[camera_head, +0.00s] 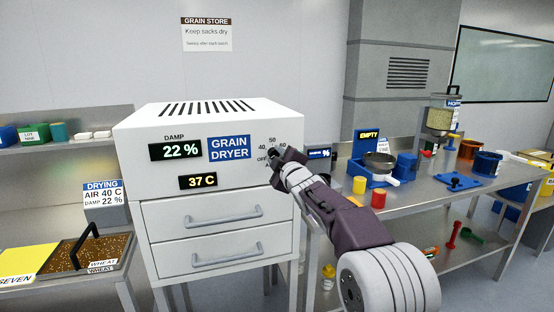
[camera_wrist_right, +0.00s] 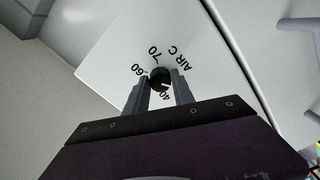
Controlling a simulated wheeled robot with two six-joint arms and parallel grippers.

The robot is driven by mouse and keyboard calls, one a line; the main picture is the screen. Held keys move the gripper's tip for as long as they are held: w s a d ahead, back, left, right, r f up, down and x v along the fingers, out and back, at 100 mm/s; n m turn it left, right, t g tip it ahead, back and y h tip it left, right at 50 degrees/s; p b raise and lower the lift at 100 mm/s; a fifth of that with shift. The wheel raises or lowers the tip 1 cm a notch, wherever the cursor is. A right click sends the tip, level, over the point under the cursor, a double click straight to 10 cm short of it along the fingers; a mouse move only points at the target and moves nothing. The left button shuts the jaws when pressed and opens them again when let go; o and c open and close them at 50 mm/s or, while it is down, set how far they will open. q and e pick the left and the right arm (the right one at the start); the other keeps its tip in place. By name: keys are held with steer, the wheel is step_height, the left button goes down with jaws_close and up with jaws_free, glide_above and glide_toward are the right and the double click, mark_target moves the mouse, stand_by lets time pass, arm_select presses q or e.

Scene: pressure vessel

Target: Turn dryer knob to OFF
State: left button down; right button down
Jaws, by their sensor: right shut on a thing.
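The white grain dryer (camera_head: 200,119) stands at centre left in the head view, with displays reading 22 % and 37 C. Its black round knob (camera_wrist_right: 160,76) shows in the right wrist view, with a white mark toward the 40 label. The 60, 70 and AIR C labels are also readable there. In the head view, OFF (camera_head: 262,159) is printed left of the knob. My right gripper (camera_head: 276,157) is at the dryer's front and shut on the knob, with a finger on each side in the right wrist view (camera_wrist_right: 160,88). My left gripper is out of view.
Two drawers with handles (camera_head: 218,218) sit below the dial. A metal bench (camera_head: 455,203) with a scale (camera_head: 380,160), cups and a hopper (camera_head: 441,117) stands to the right. A wheat tray (camera_head: 62,256) lies at the left.

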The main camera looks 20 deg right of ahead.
steer(key=c, duration=1.1)
jaws_free()
steer(key=s+b, duration=0.1)
steer(key=s, duration=0.8)
steer(key=shift+s+d+b, duration=0.1)
steer(key=shift+b, duration=0.3)
